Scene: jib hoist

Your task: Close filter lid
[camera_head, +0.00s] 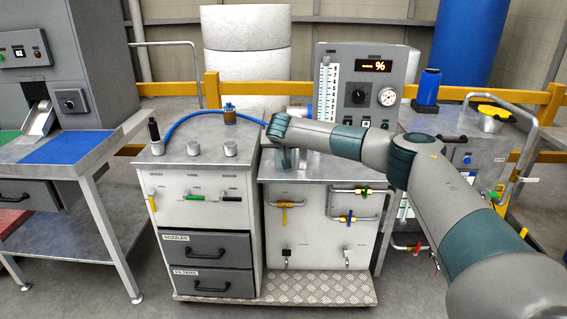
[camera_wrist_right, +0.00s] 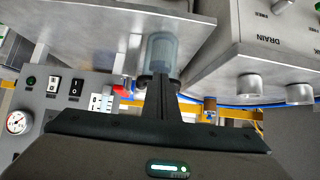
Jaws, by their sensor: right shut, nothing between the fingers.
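A clear bluish filter cylinder (camera_wrist_right: 165,55) stands straight ahead of my right gripper in the wrist view. Its gripper-side end has a darker rim; I cannot make out whether a lid is there or how it sits. My right gripper (camera_wrist_right: 163,84) is shut and empty, its fingertips overlapping this end in the picture; contact cannot be told. In the head view a teal-grey cylinder (camera_head: 286,159) shows below my right wrist, on the middle bench, partly hidden by the arm. My left gripper is not in view.
A cart (camera_head: 205,215) with knobs and drawers stands left of the bench, a blue hose (camera_head: 190,119) along its top. A gauge panel (camera_head: 362,90) rises behind the bench. A red handle (camera_wrist_right: 121,91) is close left of the fingers in the wrist view.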

